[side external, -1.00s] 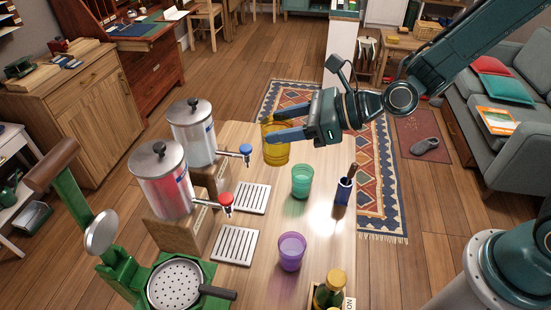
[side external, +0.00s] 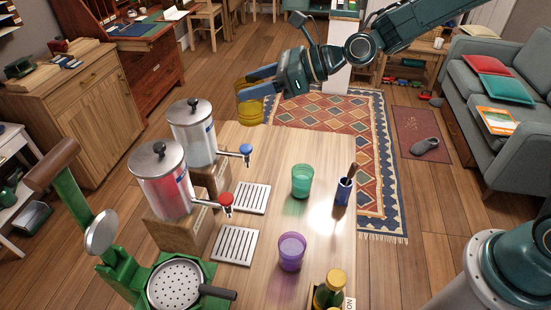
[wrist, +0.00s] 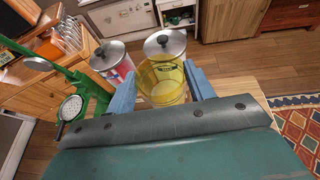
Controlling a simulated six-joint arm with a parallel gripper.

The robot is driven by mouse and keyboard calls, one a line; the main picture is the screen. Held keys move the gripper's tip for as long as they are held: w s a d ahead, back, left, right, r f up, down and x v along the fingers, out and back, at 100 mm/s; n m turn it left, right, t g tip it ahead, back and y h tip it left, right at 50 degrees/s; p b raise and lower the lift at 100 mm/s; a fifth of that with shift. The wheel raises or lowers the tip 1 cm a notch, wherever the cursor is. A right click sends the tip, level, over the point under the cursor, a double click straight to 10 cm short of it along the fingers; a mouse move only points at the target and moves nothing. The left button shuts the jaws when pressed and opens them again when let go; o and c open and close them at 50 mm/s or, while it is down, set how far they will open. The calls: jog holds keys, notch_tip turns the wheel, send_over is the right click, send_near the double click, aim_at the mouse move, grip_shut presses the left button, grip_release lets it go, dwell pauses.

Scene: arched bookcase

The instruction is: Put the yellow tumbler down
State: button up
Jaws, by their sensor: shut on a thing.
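The yellow tumbler (side external: 251,111) is a clear yellow cup near the far end of the wooden table, just behind the dispenser with the blue tap. My gripper (side external: 259,85) is shut on it, with the blue fingers on either side. In the wrist view the yellow tumbler (wrist: 163,82) sits upright between the two fingers, and it looks empty. I cannot tell whether its base touches the table or is above it.
Two dispensers, with a blue tap (side external: 246,149) and a red tap (side external: 226,199), stand at the table's left. A green tumbler (side external: 302,180), a purple tumbler (side external: 291,251) and a blue holder (side external: 343,190) stand on the right. The table's middle (side external: 275,205) is clear.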

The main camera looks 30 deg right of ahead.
jog(key=shift+w+d+f+n+g+y, duration=1.05)
jog(key=shift+w+d+n+g, duration=0.75)
jog(key=shift+w+d, duration=4.65)
notch_tip(320, 180, down, 22)
jog(key=w+a, duration=0.2)
jog(key=shift+s+a+f, duration=0.1)
jog(key=s+a, duration=0.9)
jog(key=s, duration=0.1)
jog(key=shift+s+a, duration=0.35)
jog(key=shift+s, duration=0.05)
